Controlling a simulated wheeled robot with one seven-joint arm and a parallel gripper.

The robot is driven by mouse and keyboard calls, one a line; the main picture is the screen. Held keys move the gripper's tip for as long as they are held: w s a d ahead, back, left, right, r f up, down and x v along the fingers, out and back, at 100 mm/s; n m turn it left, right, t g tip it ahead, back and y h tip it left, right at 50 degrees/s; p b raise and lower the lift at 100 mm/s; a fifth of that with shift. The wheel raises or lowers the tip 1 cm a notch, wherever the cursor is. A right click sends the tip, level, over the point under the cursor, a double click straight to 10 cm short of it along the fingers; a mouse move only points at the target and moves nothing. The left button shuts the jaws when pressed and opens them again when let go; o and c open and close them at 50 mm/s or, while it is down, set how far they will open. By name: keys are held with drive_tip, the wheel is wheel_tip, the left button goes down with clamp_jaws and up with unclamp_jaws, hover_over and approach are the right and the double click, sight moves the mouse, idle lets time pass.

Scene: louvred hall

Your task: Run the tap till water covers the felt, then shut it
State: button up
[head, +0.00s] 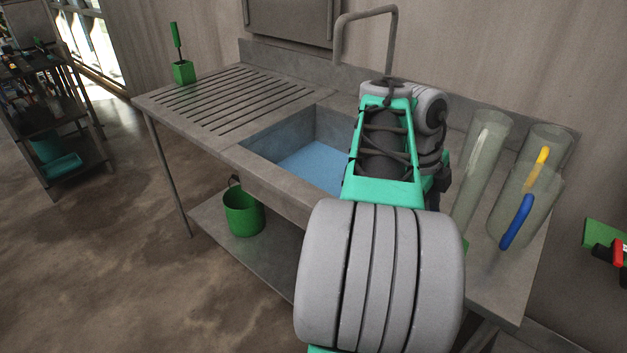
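The tap (394,50) is a grey pipe that rises behind the sink and bends over to the left, its spout end above the basin (258,161). No stream shows below the spout. A flat blue surface (316,164) covers the visible basin floor. I cannot tell whether it is bare felt or water over felt. My arm reaches across the right part of the basin and hides it, along with the tap's base and any handle. My gripper is not visible; the arm's far end is by the tap's foot.
A slatted draining board (225,100) extends left of the basin, with a green brush holder (183,72) at its corner. Two clear cylinders (484,165) (535,180) stand right of my arm. A green bucket (243,212) sits on the lower shelf. Floor at left is open before a dark rack (60,145).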

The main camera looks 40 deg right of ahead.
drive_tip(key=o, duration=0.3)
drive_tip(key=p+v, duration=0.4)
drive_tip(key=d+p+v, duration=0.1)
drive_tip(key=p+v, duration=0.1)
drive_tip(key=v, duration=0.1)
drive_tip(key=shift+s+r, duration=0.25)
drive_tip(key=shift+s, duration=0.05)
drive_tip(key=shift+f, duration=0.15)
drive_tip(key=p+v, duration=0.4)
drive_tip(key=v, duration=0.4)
